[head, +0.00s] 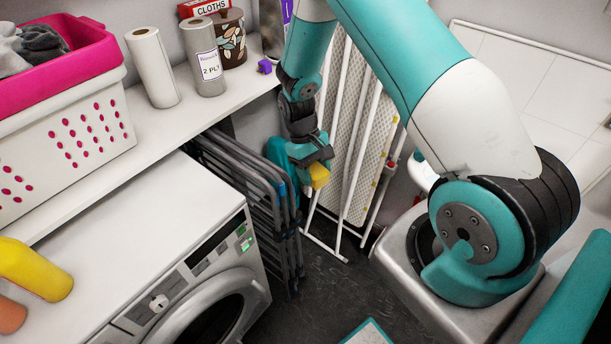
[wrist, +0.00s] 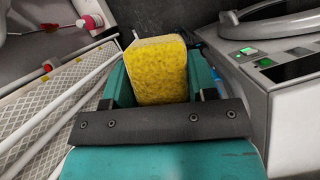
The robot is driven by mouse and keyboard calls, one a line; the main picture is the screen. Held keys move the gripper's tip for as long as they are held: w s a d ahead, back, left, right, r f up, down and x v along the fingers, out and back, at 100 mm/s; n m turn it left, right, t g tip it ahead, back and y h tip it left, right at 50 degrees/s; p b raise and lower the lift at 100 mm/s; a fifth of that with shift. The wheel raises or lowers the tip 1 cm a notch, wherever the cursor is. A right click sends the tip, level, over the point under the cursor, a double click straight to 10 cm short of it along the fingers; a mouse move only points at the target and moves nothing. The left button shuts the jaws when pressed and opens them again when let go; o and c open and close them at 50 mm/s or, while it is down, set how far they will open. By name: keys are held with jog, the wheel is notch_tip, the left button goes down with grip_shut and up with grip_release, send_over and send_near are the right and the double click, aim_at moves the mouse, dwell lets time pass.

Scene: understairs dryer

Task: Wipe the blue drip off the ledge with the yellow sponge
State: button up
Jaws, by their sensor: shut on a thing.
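The yellow sponge (wrist: 158,68) is held between the fingers of my gripper (wrist: 155,88) in the wrist view. In the head view the sponge (head: 319,174) shows at the tip of my gripper (head: 312,165), which hangs in the air below shelf height, between the folded racks and the ironing board. The ledge (head: 215,100) is probably the white shelf along the wall at upper left. I cannot make out a blue drip on it.
The shelf holds a pink-and-white laundry basket (head: 62,130), paper rolls (head: 152,68) and a patterned canister (head: 229,38). A washing machine (head: 170,230) stands below. Folded grey racks (head: 250,190) and an ironing board (head: 355,130) flank my gripper. Dark floor is open below.

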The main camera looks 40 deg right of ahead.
jog(key=s+d+f+n+h+b, duration=0.1)
jog(key=s+d+f+n+b, duration=0.1)
jog(key=d+f+b, duration=1.05)
jog(key=s+d+f+n+b, duration=0.15)
jog(key=d+f+b, duration=0.45)
jog(key=f+b, duration=1.2)
jog(key=s+d+f+n+h+b, duration=0.1)
jog(key=s+d+f+b, duration=0.2)
jog(key=d+f+b, duration=1.15)
jog(key=s+d+f+n+b, duration=0.1)
jog(key=s+d+f+b, duration=0.3)
jog(key=f, duration=0.6)
jog(key=s+a+f+n+b, duration=0.1)
jog(key=s+f+b, duration=0.2)
jog(key=f+b, duration=0.55)
jog(key=s+d+f+n+t+h+b, duration=0.1)
jog(key=s+d+f, duration=0.1)
jog(key=s+d, duration=0.3)
jog(key=s+d+f+n+b, duration=0.1)
jog(key=s+d+b, duration=0.15)
jog(key=d, duration=0.55)
jog(key=f+b, duration=0.1)
jog(key=f, duration=0.1)
jog(key=f+b, duration=0.3)
jog(key=f, duration=0.1)
jog(key=shift+s+a+b, duration=0.3)
jog(key=shift+f+b, duration=0.45)
jog(key=shift+f, duration=0.45)
